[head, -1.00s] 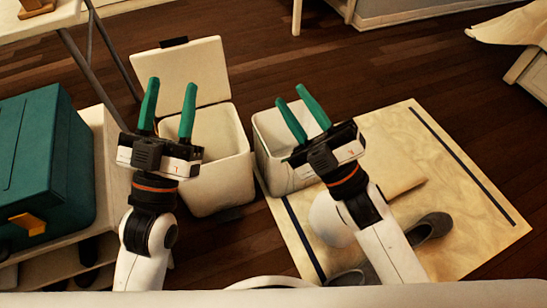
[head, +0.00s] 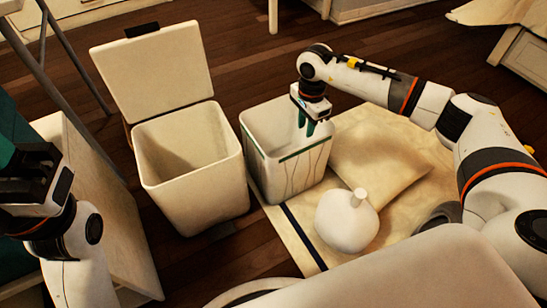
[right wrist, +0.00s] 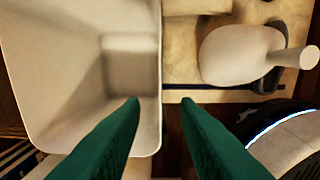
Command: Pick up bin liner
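A lidless white bin (head: 262,165), which looks like the bin liner, stands upright at the centre of the head view, with a green band and thin lines on its front. My right gripper (head: 306,128) is above its right rim, fingers pointing down. In the right wrist view, the green fingers (right wrist: 161,100) are apart, with the pale bin wall (right wrist: 150,130) between them, one finger on the inner side and one outside. I cannot see contact. My left gripper (head: 35,180) is at the left edge, away from the bin; its fingertips are hidden.
A white bin (head: 195,190) with its lid (head: 155,70) raised stands close to the left. A round white object with a narrow neck (head: 345,222) and a flat pale piece (head: 385,165) lie on the mat (head: 290,235) at right. A shelf unit (head: 110,215) is at left.

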